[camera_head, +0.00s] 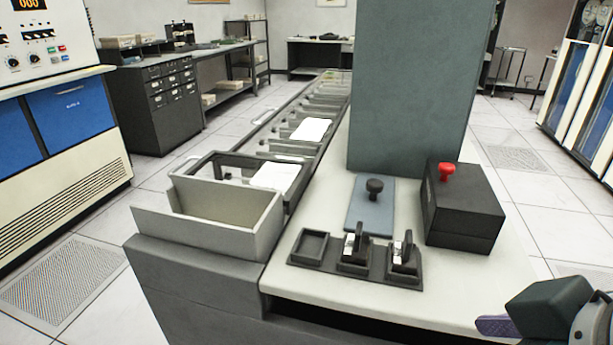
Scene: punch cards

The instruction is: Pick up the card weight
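The card weight appears to be the flat blue-grey plate (361,215) with a round black knob on top. It lies on the pale worktop in front of the tall grey-green cabinet, left of a black box. Nothing touches its knob. Part of my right gripper (497,325) shows at the lower right corner, with a purple finger end and a dark block behind it. It is well apart from the weight, to its right and nearer to me. Whether it is open or shut does not show. My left gripper is not in view.
A black box (462,212) with a red knob stands right of the weight. A dark three-part holder (312,247) with two metal-topped items sits in front. An open grey bin (225,200) and a card track (320,105) with white cards lie left. The right front worktop is clear.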

